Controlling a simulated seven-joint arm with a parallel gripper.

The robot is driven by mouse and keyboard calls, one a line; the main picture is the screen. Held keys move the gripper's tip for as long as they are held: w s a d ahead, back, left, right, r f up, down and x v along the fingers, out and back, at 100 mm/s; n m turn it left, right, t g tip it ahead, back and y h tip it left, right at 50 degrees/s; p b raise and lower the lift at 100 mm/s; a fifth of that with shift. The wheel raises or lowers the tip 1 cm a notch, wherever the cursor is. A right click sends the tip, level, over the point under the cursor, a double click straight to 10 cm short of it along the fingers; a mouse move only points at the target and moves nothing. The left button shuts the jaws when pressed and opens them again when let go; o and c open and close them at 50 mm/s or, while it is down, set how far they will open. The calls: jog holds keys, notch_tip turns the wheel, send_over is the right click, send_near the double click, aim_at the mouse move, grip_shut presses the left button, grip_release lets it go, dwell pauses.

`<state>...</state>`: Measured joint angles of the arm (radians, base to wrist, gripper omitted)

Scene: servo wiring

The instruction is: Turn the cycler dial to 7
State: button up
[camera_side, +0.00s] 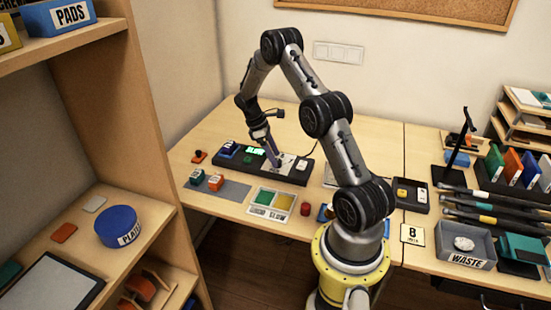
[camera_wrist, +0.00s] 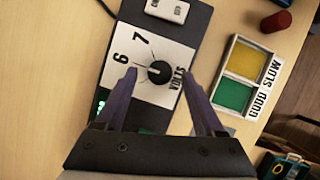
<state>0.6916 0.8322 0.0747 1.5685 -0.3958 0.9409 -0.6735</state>
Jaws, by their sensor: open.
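The cycler's black round dial (camera_wrist: 160,72) sits on a white plate (camera_wrist: 150,92) marked 6, 7 and VOLTS. The pointer's exact setting is too small to read surely. My gripper (camera_wrist: 161,76) is open, with one purple finger on each side of the dial. I cannot tell whether either finger touches it. In the side view my gripper (camera_side: 274,162) points down over the white plate (camera_side: 287,163) of the long black cycler (camera_side: 299,176), and the dial is hard to make out there.
A tray (camera_side: 289,218) with green and yellow sections, labelled GOOD and SLOW, lies in front. A red cylinder (camera_side: 305,209) stands beside it. A white block (camera_wrist: 168,10) sits on the cycler beyond the dial.

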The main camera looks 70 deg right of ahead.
jog(key=shift+x, duration=0.85)
jog(key=shift+c, duration=0.2)
grip_shut()
